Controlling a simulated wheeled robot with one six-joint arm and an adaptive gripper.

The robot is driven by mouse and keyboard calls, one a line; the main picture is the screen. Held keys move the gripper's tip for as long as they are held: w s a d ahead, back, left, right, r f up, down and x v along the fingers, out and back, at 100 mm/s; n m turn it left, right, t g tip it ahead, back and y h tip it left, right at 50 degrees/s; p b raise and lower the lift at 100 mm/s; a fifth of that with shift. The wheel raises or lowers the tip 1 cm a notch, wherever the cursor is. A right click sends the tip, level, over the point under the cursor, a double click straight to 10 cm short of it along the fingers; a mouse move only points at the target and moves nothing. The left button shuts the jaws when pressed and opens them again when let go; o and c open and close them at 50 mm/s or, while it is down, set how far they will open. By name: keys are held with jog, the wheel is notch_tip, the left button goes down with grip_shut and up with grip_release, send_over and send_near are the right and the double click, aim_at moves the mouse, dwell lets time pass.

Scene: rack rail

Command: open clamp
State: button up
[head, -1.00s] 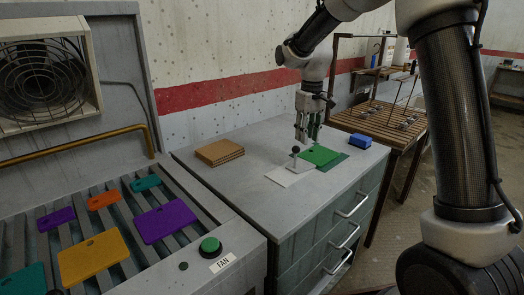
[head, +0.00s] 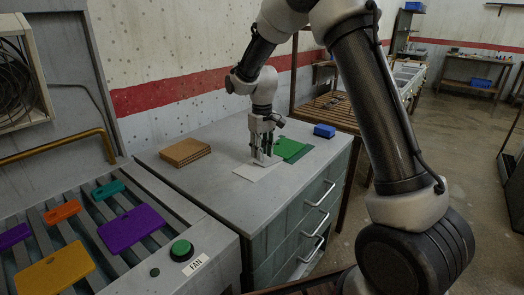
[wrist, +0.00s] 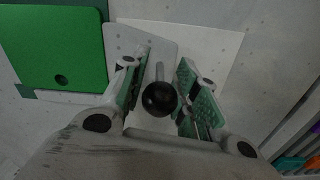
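The clamp shows in the wrist view as a black ball knob (wrist: 160,98) on a short grey stem, beside a light grey plate (wrist: 120,38). In the head view my gripper mostly hides it. My gripper (head: 262,156) points down over the clamp. In the wrist view my gripper (wrist: 163,85) is open, its green-padded fingers on either side of the knob, with a small gap visible. A green board (head: 290,149) with a hole lies right beside the clamp; it also shows in the wrist view (wrist: 50,45).
A white sheet (head: 257,172) lies under the clamp area on the grey cabinet top (head: 215,190). Brown boards (head: 185,152) lie to the left and a blue box (head: 324,131) at the back right. A slatted rack with coloured plates and a green button (head: 181,249) stands at front left.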

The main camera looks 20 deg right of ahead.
grip_shut()
jog(key=s+a, duration=0.2)
jog(key=a, duration=0.1)
jog(key=s+a, duration=0.1)
jog(key=a, duration=0.1)
jog(key=shift+s, duration=0.25)
jog(key=shift+o, duration=0.3)
grip_release()
jog(key=shift+d, duration=0.1)
jog(key=shift+r, duration=0.1)
notch_tip(320, 180, up, 12)
